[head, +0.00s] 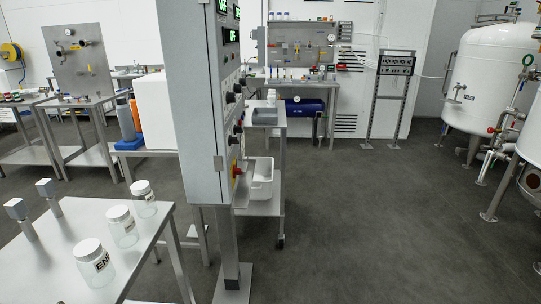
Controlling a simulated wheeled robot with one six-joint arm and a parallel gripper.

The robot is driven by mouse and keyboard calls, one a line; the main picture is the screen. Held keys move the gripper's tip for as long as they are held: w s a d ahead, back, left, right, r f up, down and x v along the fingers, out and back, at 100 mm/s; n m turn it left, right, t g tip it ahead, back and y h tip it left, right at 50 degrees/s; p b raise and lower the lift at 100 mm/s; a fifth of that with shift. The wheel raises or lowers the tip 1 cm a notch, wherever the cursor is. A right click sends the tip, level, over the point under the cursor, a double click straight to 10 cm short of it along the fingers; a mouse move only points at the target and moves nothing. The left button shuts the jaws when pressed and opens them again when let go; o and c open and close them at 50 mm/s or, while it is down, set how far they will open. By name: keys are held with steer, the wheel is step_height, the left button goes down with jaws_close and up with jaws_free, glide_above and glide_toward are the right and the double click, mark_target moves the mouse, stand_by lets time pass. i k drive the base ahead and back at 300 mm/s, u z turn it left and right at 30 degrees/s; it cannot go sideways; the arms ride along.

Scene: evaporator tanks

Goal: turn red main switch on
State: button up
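The red main switch (237,170) sits low on the front face of the grey control cabinet (203,110), with yellow around it. I see that face at a steep angle from the side, so the switch's turned position cannot be told. Several dark knobs and small buttons sit above it on the same face. Green lit displays (231,35) are near the top; their text is too slanted to read surely. My gripper is not in view.
The cabinet stands on a post with a floor plate (233,286). A steel table (150,232) with several lidded jars (92,262) is at left front. A cart with a white bin (262,178) stands behind the cabinet. White tanks (490,75) are at right; the middle-right floor (370,220) is clear.

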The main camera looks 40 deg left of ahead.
mark_target(236, 171)
steer(key=i, duration=1.3)
steer(key=u, duration=2.2)
steer(key=k, duration=0.6)
steer(key=u, duration=0.5)
steer(key=i, duration=1.6)
steer(key=z, duration=0.35)
